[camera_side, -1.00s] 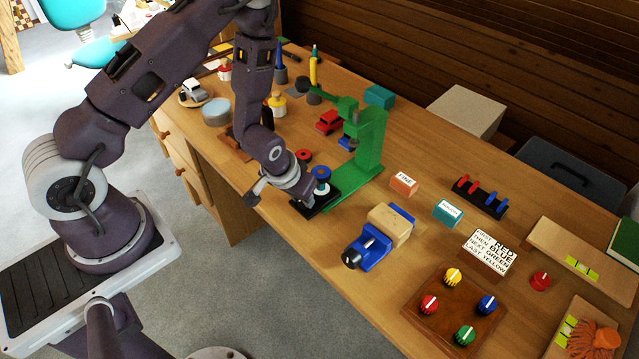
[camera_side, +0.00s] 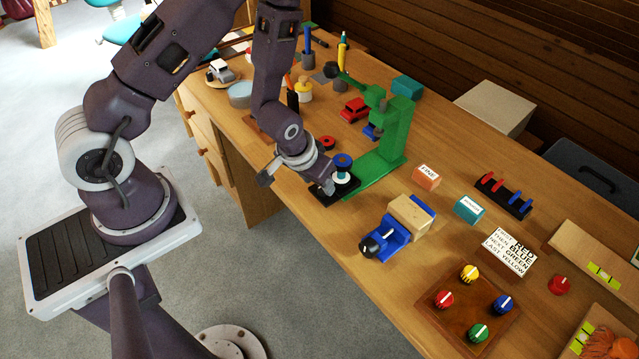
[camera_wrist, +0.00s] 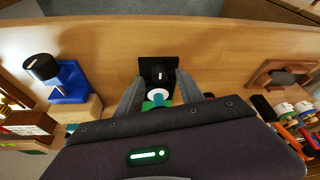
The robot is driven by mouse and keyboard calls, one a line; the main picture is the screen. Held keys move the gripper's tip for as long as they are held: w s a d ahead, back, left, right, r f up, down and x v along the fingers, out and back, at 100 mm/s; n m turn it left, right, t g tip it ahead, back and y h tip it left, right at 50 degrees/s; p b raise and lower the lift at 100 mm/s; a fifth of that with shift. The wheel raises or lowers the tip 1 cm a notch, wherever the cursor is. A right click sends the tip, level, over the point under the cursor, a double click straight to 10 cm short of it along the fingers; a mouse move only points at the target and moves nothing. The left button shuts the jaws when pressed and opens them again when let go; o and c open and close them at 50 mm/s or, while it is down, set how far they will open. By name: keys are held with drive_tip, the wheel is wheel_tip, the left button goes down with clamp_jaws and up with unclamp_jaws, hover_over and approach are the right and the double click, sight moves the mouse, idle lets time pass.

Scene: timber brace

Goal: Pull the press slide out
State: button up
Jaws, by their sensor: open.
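The green press (camera_side: 396,140) stands on the workbench. Its black slide (camera_side: 322,196) lies at the front of its base, and a white piece with a blue wheel (camera_side: 343,160) stands on or just above it. My gripper (camera_side: 328,184) is low at the slide's front end. In the wrist view the black slide (camera_wrist: 146,66) shows with an upright black knob (camera_wrist: 158,74) on it. My open gripper (camera_wrist: 158,90) has one finger on each side of the knob, with small gaps. Part of the slide is hidden behind my gripper.
A blue vise with a wooden block (camera_side: 407,215) stands to the right of the slide. A red wheel (camera_side: 326,143) lies just behind my gripper. A red toy car (camera_side: 354,110) is farther back. The bench in front of the slide is clear up to its edge.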

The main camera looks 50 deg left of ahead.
drive_tip(key=v, duration=0.4)
drive_tip(key=shift+s+r, duration=0.25)
drive_tip(key=shift+r, duration=0.1)
wheel_tip(320, 180, up, 17)
drive_tip(key=s+d+t+h, duration=0.1)
drive_tip(key=s, duration=0.1)
drive_tip(key=s+r+m, duration=0.3)
drive_tip(key=s+r, duration=0.7)
drive_tip(key=s, duration=0.5)
drive_tip(key=shift+d+r, duration=0.3)
drive_tip(key=shift+d, duration=0.1)
